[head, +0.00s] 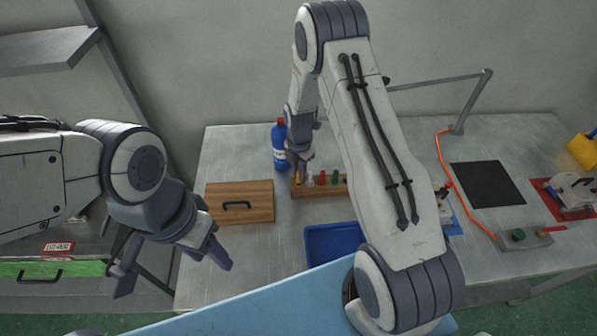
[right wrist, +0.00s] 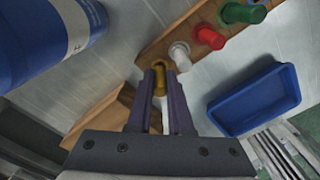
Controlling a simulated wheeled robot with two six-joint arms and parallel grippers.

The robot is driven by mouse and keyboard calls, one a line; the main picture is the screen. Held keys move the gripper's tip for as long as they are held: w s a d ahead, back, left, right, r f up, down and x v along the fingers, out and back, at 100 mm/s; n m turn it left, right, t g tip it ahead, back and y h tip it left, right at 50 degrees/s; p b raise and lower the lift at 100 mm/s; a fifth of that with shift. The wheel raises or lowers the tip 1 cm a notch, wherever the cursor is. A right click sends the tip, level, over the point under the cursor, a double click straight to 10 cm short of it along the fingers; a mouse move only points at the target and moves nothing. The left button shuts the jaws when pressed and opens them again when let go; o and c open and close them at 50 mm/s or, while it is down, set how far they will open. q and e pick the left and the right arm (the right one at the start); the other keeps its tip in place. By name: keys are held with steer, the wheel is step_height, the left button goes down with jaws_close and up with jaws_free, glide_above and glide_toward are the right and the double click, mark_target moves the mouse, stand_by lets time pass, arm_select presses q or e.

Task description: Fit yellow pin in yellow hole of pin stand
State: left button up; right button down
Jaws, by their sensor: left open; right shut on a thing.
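The wooden pin stand (head: 325,191) stands on the table in the middle of the head view, with white, red and green pins along it. My right gripper (head: 298,170) points down over its left end. In the right wrist view my right gripper (right wrist: 163,90) is shut on the yellow pin (right wrist: 159,70), which is at the end of the pin stand (right wrist: 153,50), beside the white pin (right wrist: 180,54). The yellow hole is hidden, and I cannot tell how deep the pin sits. My left gripper (head: 172,268) is open and empty, left of the table's front edge.
A blue bottle (head: 279,146) stands close behind the stand's left end. A blue tray (head: 333,240) lies in front of the stand. A black mat (head: 487,184) lies to the right.

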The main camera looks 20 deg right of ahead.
steer(key=shift+f+b, duration=0.5)
steer(key=shift+f, duration=0.25)
steer(key=c, duration=0.8)
jaws_free()
steer(key=shift+o, duration=0.2)
step_height(320, 180, up, 9)
steer(key=b, duration=0.2)
steer(key=shift+r+b, duration=0.1)
steer(key=shift+b, duration=0.3)
steer(key=shift+r, duration=0.7)
